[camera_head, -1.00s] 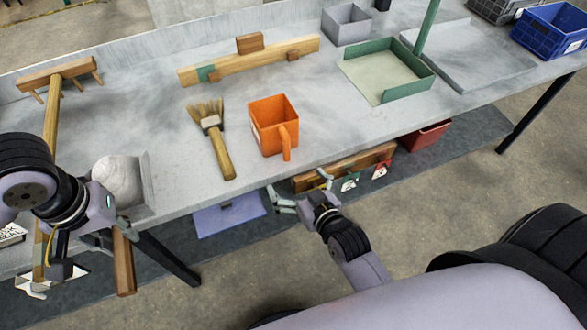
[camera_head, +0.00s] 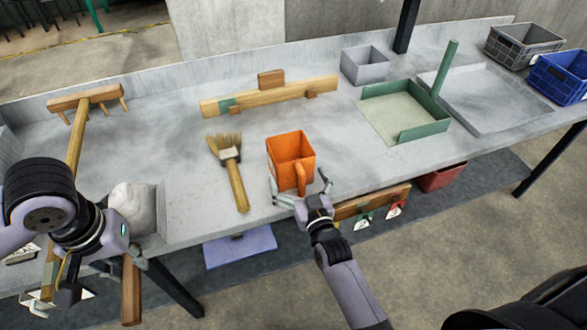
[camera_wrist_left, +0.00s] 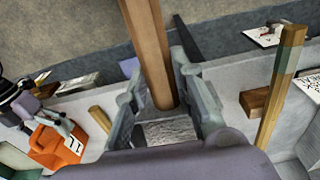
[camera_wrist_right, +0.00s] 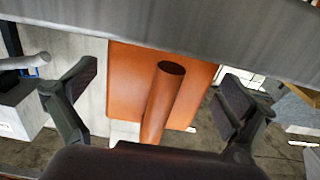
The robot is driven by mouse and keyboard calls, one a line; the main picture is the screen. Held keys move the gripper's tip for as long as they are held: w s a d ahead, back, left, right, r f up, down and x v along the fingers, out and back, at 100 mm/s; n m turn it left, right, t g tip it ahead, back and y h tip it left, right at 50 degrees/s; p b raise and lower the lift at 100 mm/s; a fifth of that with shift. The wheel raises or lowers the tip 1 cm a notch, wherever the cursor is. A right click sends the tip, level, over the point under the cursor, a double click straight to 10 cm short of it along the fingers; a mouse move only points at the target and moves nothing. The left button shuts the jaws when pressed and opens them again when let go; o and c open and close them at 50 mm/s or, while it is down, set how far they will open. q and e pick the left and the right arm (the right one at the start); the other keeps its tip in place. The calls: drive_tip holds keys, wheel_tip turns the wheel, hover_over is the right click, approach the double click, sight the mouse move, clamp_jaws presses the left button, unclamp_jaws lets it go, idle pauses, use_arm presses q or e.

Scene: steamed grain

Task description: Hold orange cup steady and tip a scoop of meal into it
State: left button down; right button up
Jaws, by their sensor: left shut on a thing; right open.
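The orange cup (camera_head: 291,158) stands upright on the grey bench near its front edge, with its handle (camera_wrist_right: 160,105) towards me. My right gripper (camera_head: 300,190) is open at the cup's near side. In the right wrist view its two fingers (camera_wrist_right: 160,110) are spread either side of the handle, apart from it. My left gripper (camera_head: 122,258) is at the bench's front left, shut on a wooden handle (camera_head: 131,290), apparently the scoop's, which also shows in the left wrist view (camera_wrist_left: 148,45). A pale rounded heap (camera_head: 133,203) lies just beyond; I cannot tell whether it is in the scoop.
A brush (camera_head: 231,170) lies left of the cup. A wooden rake (camera_head: 85,105), a wooden bar (camera_head: 250,98), a grey box (camera_head: 364,65) and a green-rimmed tray (camera_head: 435,128) are farther back. Grey (camera_head: 522,45) and blue (camera_head: 560,78) crates stand at right. The bench between brush and heap is clear.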

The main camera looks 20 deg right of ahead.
sight(297, 177)
drive_tip(key=shift+w, duration=1.65)
drive_tip(key=shift+c, duration=0.2)
drive_tip(key=c, duration=1.1)
